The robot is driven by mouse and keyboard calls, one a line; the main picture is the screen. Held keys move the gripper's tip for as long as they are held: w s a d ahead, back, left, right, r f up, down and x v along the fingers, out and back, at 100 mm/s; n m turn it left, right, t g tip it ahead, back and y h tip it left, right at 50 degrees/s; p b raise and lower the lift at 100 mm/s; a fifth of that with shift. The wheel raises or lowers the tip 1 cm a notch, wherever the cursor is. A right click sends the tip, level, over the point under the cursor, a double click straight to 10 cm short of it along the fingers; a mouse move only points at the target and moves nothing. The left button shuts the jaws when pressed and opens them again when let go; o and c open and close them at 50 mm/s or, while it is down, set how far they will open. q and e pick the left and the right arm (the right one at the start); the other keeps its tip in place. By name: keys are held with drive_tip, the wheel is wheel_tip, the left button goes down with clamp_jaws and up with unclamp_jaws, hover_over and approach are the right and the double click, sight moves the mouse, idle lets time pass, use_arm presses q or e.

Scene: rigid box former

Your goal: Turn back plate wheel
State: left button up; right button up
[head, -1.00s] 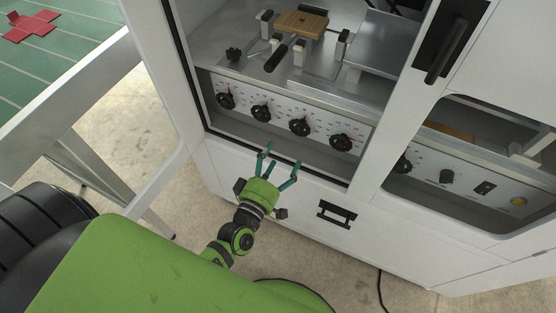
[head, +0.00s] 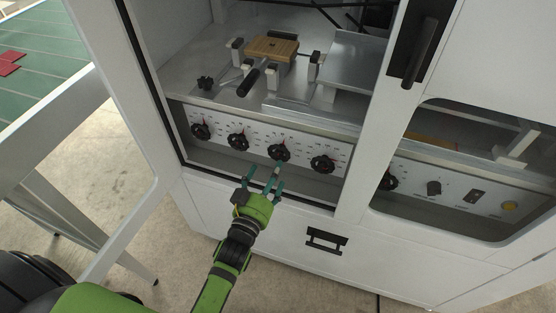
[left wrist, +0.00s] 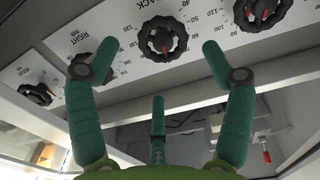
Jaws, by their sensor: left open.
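In the head view, a row of black control wheels sits on the white panel; my left gripper (head: 262,180) is just below and in front of the third wheel from the left (head: 279,152). In the left wrist view, a black lobed wheel (left wrist: 163,38) with a red pointer has lettering ending in "ACK" beside it. It lies beyond and between the spread teal fingers of my left gripper (left wrist: 165,75). The gripper is open and empty, with a gap to the wheel. My right gripper is not in view.
A wooden block (head: 272,48) sits in a fixture above. More wheels (head: 238,141) stand close on either side.

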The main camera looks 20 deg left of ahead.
sight(278, 157)
use_arm(q)
drive_tip(key=shift+w+a+m, duration=0.15)
drive_tip(key=shift+w+m, duration=0.15)
drive_tip(key=shift+w, duration=0.2)
drive_tip(key=shift+w+f, duration=0.1)
drive_tip(key=shift+w, duration=3.05)
drive_tip(key=shift+s, duration=0.1)
drive_tip(key=c, duration=1.1)
